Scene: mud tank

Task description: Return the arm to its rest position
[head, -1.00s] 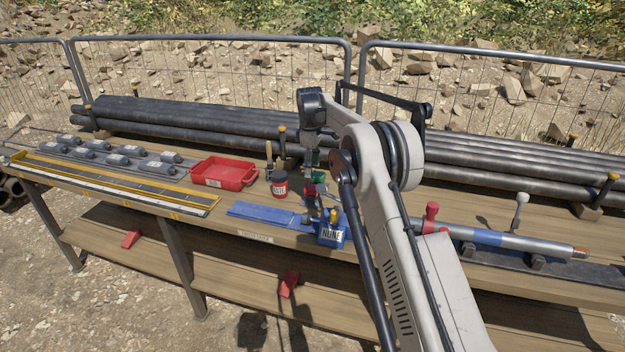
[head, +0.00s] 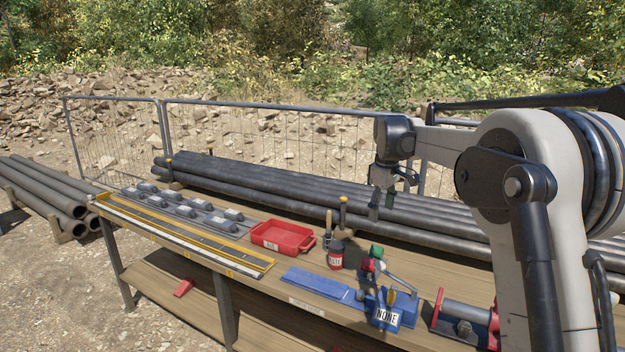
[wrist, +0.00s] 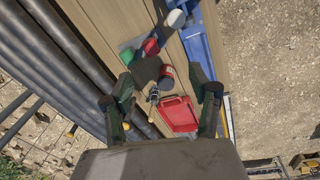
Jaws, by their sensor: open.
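My gripper (head: 381,205) hangs above the back part of the workbench in the head view, its fingers pointing down. In the wrist view its two dark green fingers (wrist: 163,103) are spread apart with nothing between them in their grasp. Below them are a dark red-labelled pot (wrist: 167,75) and a red tray (wrist: 178,114), both apart from the fingers. My arm comes in from the right of the head view.
Long dark pipes (head: 300,194) lie behind, before a mesh fence (head: 280,137). Open air surrounds my gripper.

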